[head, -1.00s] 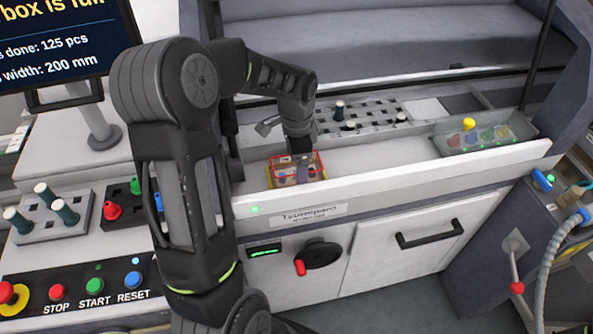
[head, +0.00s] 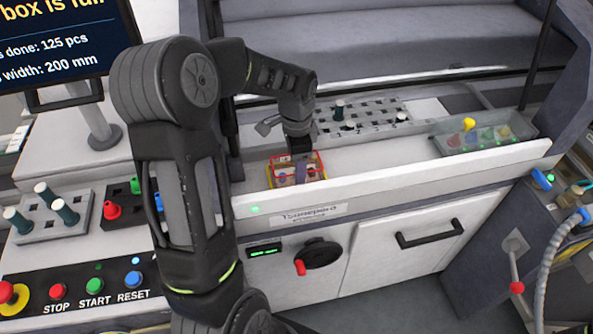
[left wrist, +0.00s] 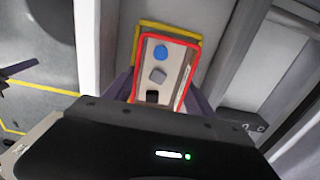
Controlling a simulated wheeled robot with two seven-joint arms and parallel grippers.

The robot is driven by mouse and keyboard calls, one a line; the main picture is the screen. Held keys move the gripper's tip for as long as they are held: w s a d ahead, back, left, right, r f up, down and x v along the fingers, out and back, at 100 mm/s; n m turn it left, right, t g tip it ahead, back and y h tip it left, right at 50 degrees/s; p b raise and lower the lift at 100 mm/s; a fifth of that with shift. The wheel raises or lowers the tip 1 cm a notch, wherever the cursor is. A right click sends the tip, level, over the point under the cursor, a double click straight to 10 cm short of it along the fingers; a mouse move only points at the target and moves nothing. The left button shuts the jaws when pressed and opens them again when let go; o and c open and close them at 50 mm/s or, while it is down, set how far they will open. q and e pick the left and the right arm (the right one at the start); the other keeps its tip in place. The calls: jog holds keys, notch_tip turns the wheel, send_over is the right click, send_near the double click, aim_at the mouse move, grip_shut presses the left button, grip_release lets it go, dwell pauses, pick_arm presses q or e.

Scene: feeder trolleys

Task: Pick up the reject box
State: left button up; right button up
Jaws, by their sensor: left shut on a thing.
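The reject box (head: 284,181) is a small open box with a red rim, on the white shelf behind the front rail in the head view. It also shows in the left wrist view (left wrist: 139,72), with a blue piece, a grey piece and a dark piece inside. My left gripper (head: 301,169) reaches down onto it from above and is shut on it, with a finger at each long side in the left wrist view. A yellow outline (left wrist: 150,26) shows around the box. I cannot tell whether the box is clear of the shelf. My right gripper is not in view.
A grey slotted rack (head: 372,122) with dark pegs stands behind the box. A clear tray (head: 520,142) with coloured pieces is at the right. The white rail (head: 400,178) runs along the front. A button panel (head: 115,283) and a peg block (head: 50,228) are at the left.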

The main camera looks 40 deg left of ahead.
pick_arm(q)
jog(key=shift+r, duration=0.1)
jog(key=shift+c, duration=0.5)
jog(key=shift+r, duration=0.25)
notch_tip(320, 180, up, 9)
jog(key=b, duration=0.1)
jog(key=shift+r, duration=0.15)
dwell(0.5)
